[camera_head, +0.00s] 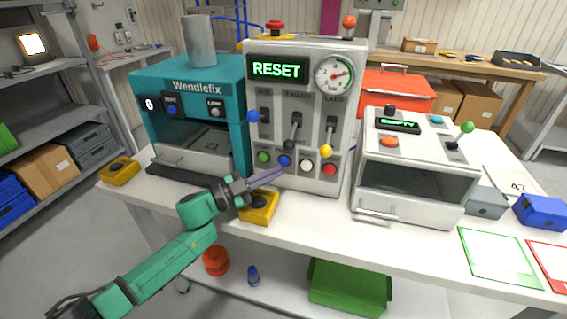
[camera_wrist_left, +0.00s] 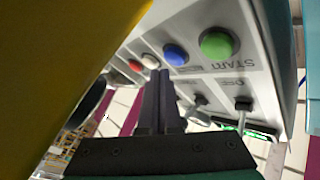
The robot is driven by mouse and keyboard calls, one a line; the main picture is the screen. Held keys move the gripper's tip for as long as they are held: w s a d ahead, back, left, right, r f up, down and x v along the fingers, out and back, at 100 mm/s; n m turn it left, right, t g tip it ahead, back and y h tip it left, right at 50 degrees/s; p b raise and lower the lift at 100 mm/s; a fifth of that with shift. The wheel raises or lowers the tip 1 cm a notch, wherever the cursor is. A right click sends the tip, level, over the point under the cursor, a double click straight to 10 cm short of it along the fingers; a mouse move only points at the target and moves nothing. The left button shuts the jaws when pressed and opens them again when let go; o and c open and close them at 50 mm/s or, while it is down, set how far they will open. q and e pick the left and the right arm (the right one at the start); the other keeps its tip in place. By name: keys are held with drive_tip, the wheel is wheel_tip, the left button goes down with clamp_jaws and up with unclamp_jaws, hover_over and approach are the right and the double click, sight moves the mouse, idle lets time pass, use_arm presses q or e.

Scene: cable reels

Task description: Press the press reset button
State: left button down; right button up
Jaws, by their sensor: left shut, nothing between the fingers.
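The grey control panel (camera_head: 312,115) stands mid-table. Its green display (camera_head: 277,69) reads RESET. A row of buttons runs along its lower front: green (camera_head: 263,156), blue (camera_head: 284,160), white (camera_head: 307,165) and red (camera_head: 329,170). My left gripper (camera_head: 281,172) is shut and empty, its tips just in front of the panel, below the blue and white buttons. In the left wrist view, its fingers (camera_wrist_left: 160,80) point toward the blue (camera_wrist_left: 175,54) and white (camera_wrist_left: 149,60) buttons. I cannot tell contact. START is printed by the green button (camera_wrist_left: 217,43); I cannot read which button is labelled reset.
A yellow box with a black top (camera_head: 260,208) sits under my left gripper. The teal Wendlefix machine (camera_head: 190,120) stands left of the panel, a white machine (camera_head: 410,190) right. Levers with blue (camera_head: 254,116), black and yellow (camera_head: 326,151) knobs project above the buttons.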

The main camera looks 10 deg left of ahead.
use_arm(q)
drive_tip(key=shift+w, duration=0.1)
idle(0.5)
drive_tip(key=shift+w, duration=0.35)
drive_tip(key=shift+w+b, duration=0.3)
drive_tip(key=shift+w, duration=0.1)
idle(0.5)
drive_tip(key=shift+s, duration=0.1)
drive_tip(key=shift+s+p, duration=0.6)
drive_tip(key=shift+s, duration=0.15)
